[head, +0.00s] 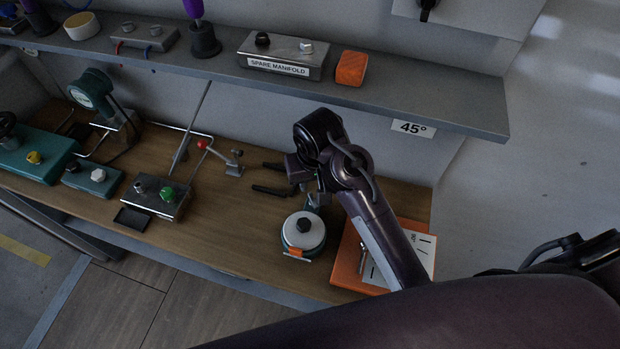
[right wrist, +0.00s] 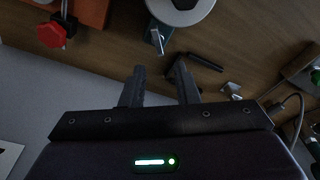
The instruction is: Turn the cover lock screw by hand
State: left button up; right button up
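A round housing with a pale cover (head: 304,231) and a black knob (head: 303,225) on top sits on the bench. The cover's edge also shows at the top of the right wrist view (right wrist: 185,10). A small metal screw (right wrist: 156,39) stands on a teal bracket beside the cover; it looks like the cover lock screw. My right gripper (head: 311,190) hangs beside the housing on its far side. In the right wrist view its two fingers (right wrist: 160,72) are apart, pointing toward the screw, with nothing between them. The screw is ahead of the fingertips, apart from them. My left gripper is out of view.
An orange box (head: 345,262) stands right of the housing, partly behind my forearm. A red knob (right wrist: 51,34) is near it. Dark bars (head: 270,190) lie left of my gripper. A red-ball lever (head: 202,145) and a green-knob block (head: 160,195) are farther left. A shelf (head: 430,98) runs above.

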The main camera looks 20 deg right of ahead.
aim_at(313, 199)
jog(key=shift+s+d+f, duration=0.1)
jog(key=shift+s+f, duration=0.05)
jog(key=shift+f, duration=0.25)
notch_tip(313, 199, down, 3)
jog(key=shift+s+d+r, duration=0.1)
jog(key=f, duration=0.1)
jog(key=w+f, duration=0.1)
jog(key=f, duration=0.1)
jog(key=shift+f, duration=0.25)
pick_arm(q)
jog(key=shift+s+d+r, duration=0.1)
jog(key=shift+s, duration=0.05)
pick_arm(e)
jog(key=shift+s, duration=0.1)
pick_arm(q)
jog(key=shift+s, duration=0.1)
pick_arm(e)
jog(key=shift+f, duration=0.1)
grip_shut()
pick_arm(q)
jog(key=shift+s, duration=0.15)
